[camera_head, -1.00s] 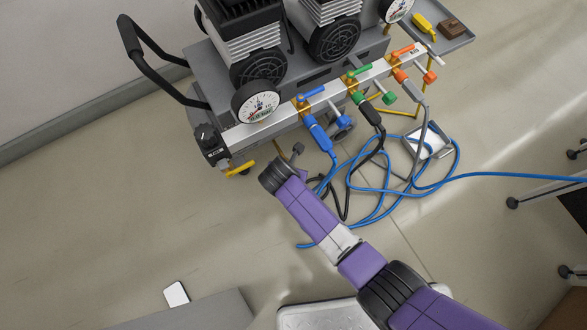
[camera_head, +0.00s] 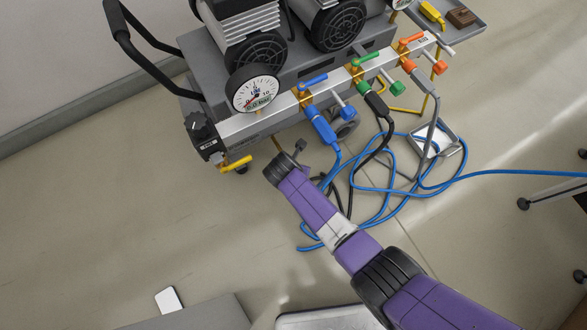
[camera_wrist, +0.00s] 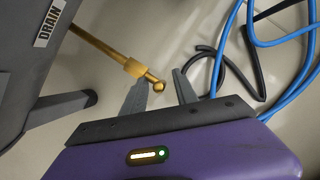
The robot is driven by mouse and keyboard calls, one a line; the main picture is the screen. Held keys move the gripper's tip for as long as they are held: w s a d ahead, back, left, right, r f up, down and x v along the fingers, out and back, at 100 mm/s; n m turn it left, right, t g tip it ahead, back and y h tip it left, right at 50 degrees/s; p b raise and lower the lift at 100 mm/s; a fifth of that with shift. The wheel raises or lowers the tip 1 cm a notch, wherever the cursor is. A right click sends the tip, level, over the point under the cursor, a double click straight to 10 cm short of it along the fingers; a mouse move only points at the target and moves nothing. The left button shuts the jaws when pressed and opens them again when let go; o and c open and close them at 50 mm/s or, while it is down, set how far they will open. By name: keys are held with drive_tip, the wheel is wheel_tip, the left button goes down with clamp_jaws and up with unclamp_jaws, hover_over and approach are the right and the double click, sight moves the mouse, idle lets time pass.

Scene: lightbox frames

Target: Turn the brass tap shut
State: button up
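The brass tap (camera_wrist: 135,68) shows in the wrist view on a brass pipe, beside a grey body marked DRAIN. A thin bar with a round brass knob sticks out from it. My gripper (camera_wrist: 162,80) is open, with its two grey fingers apart. The knob lies between the fingertips in the picture; I cannot tell whether either finger touches it. In the head view a brass pipe (camera_head: 277,144) shows just above my gripper (camera_head: 298,150), under the machine's front edge. The tap's own end is hard to make out there.
The grey machine (camera_head: 230,125) carries a gauge (camera_head: 255,94) and a rail of coloured valves. A yellow lever (camera_head: 236,163) sticks out left of my gripper. Blue hoses (camera_head: 375,205) and black ones lie looped on the floor at right. The floor at left is clear.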

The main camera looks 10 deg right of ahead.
drive_tip(key=shift+c, duration=0.4)
clamp_jaws()
drive_tip(key=shift+d+r+p, duration=0.1)
drive_tip(key=shift+p, duration=0.2)
drive_tip(key=shift+w+d+g+y+p, duration=0.2)
drive_tip(key=shift+g+y+p, duration=0.2)
drive_tip(key=shift+y+p, duration=0.4)
drive_tip(key=shift+w+d+f+m+g+y+b, duration=0.2)
drive_tip(key=shift+g+y+b, duration=0.25)
drive_tip(key=shift+y+b, duration=0.6)
drive_tip(key=shift+s+d+f+m+g+y+b, duration=0.15)
drive_tip(key=shift+m+g+y+b, duration=0.35)
drive_tip(key=shift+y, duration=1)
drive_tip(key=shift+w+d+f+m+g+y+b, duration=0.15)
drive_tip(key=shift+g+y+b, duration=0.3)
drive_tip(key=shift+y+b, duration=0.7)
drive_tip(key=shift+s+y, duration=0.1)
drive_tip(key=shift+y, duration=0.3)
